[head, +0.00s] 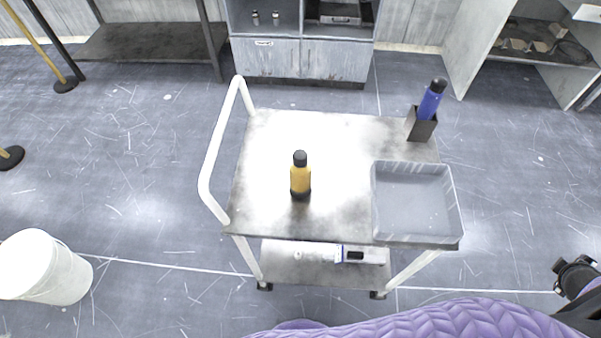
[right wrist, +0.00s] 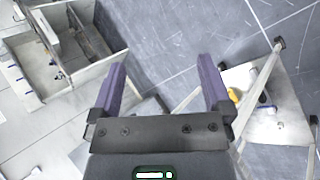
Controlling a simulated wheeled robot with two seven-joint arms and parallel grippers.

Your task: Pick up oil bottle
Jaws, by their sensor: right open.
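A yellow bottle with a black cap (head: 300,176), which looks like the oil bottle, stands upright on the top of a white cart (head: 275,135). In the right wrist view a small yellow shape (right wrist: 234,95), likely the same bottle, shows beside the right-hand finger, partly hidden by it. A blue bottle with a black cap (head: 431,100) stands tilted in a dark holder (head: 421,126) at the cart's back right corner. My right gripper (right wrist: 160,68) is open with nothing between its purple fingers, well away from the bottle. My left gripper is not in view.
A grey empty tray (head: 415,205) sits at the cart's right. A white handle (head: 212,155) rises at its left, and a lower shelf (head: 320,270) holds a white item. A white bucket (head: 45,268) stands left. Cabinets (head: 270,57) line the back. Cart top around the yellow bottle is clear.

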